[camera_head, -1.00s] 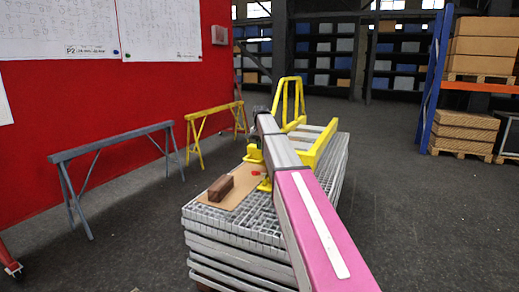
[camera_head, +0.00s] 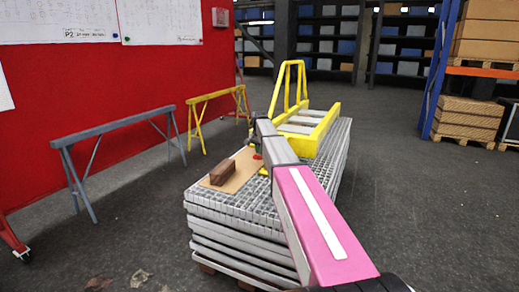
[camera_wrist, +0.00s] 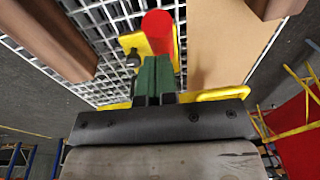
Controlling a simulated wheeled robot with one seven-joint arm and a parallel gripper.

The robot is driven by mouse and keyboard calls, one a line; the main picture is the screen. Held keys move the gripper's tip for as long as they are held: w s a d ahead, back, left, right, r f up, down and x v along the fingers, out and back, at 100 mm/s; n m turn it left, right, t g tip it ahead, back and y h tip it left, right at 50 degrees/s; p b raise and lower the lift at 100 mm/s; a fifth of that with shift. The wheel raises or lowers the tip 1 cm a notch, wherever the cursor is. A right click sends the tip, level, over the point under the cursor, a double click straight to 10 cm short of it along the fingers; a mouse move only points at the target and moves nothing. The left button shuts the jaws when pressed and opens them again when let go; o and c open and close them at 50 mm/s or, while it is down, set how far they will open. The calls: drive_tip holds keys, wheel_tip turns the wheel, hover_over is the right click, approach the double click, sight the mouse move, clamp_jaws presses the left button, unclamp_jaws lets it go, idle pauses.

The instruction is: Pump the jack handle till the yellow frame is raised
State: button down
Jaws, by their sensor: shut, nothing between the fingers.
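The yellow frame (camera_head: 326,130) rests at the far end of a stack of grey gratings (camera_head: 232,212), with a tall yellow loop (camera_head: 287,88) beside it. In the head view the jack is mostly hidden behind my arm; a small red part (camera_head: 257,156) shows beside it. In the wrist view a red cylinder (camera_wrist: 158,32) stands by a yellow plate (camera_wrist: 133,42); I cannot tell whether it is the jack handle. My gripper (camera_wrist: 155,65), with green fingers, is shut and empty, its tips close to the red cylinder. Contact cannot be told.
A brown block (camera_head: 222,172) lies on a cardboard sheet (camera_head: 237,178) on the gratings, left of my arm. Grey (camera_head: 115,133) and yellow (camera_head: 213,97) trestles stand along the red wall (camera_head: 60,100). A rack with boxes (camera_head: 465,118) stands right. The floor right of the stack is clear.

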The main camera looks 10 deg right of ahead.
drive_tip(key=shift+s, duration=0.1)
drive_tip(key=shift+s+a+f+t, duration=0.25)
drive_tip(key=shift+s+f+t, duration=0.1)
drive_tip(key=shift+f, duration=0.1)
drive_tip(key=shift+s+a+f+t+h, duration=0.3)
drive_tip(key=shift+s+f+t+h, duration=0.3)
drive_tip(key=shift+f, duration=1.05)
drive_tip(key=shift+s+a+f+t+h, duration=0.4)
drive_tip(key=shift+f+t, duration=0.45)
drive_tip(key=shift+f, duration=0.75)
drive_tip(key=shift+s+a+f+t+h, duration=0.25)
drive_tip(key=shift+f+t+h, duration=0.4)
drive_tip(key=shift+f, duration=1)
drive_tip(key=shift+s+f, duration=0.1)
